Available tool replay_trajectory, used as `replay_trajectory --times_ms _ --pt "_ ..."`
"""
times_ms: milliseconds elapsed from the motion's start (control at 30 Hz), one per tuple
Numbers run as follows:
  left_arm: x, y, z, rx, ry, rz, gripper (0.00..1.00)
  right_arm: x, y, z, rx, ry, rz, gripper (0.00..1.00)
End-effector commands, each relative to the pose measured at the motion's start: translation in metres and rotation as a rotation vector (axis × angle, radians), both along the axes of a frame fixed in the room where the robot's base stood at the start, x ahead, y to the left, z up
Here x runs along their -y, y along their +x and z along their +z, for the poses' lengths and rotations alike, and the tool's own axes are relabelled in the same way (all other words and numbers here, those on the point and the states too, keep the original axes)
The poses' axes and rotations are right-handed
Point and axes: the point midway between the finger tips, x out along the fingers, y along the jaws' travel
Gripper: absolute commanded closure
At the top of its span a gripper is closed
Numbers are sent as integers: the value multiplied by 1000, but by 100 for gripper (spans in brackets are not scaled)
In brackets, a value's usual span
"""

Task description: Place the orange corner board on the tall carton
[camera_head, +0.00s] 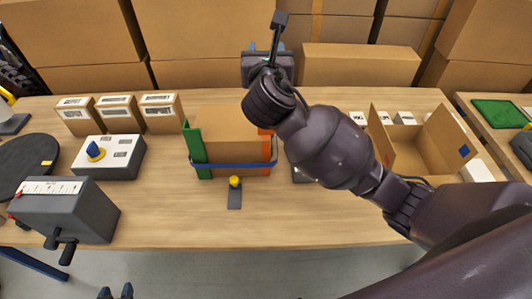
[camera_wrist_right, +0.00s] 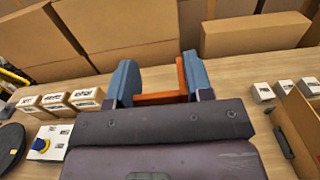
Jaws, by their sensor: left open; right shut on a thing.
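The tall carton (camera_head: 228,122) stands mid-table. A green corner board (camera_head: 194,146) is upright at its left edge, and a blue strap (camera_head: 232,165) runs around its front. My right gripper (camera_wrist_right: 158,66) is shut on the orange corner board (camera_wrist_right: 160,98), seen between its blue fingers in the right wrist view. In the head view the right hand is above and behind the carton's right side, its fingers hidden. Orange (camera_head: 265,131) also shows at the carton's right edge, partly behind my arm; I cannot tell whether it is the same piece. My left gripper (camera_head: 115,292) is open and empty at the bottom edge.
A yellow-knobbed piece (camera_head: 235,190) lies before the carton. Left are small cartons (camera_head: 118,113), a white knob box (camera_head: 108,155) and a grey scale box (camera_head: 70,210). An open carton (camera_head: 432,145) is right. Large boxes line the back. The table's front middle is mostly clear.

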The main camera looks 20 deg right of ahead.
Motion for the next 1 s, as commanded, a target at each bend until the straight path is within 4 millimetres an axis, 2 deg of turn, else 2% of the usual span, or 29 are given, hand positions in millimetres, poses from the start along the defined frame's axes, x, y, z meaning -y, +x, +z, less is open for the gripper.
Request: replay_trajectory --times_ms 233,633,800,1000 --pt "-3 -9 -11 -20 5 3 57 0 0 -50 -8 -3 -2 88" --pt "-2 -1 -15 -2 5 -2 57 1 0 -134 -5 -3 -3 88" --pt "-2 1 -17 1 5 -3 57 0 0 -151 -3 -2 -1 88" --pt "-2 1 -18 2 5 -3 57 0 0 -161 -2 -1 -2 88"
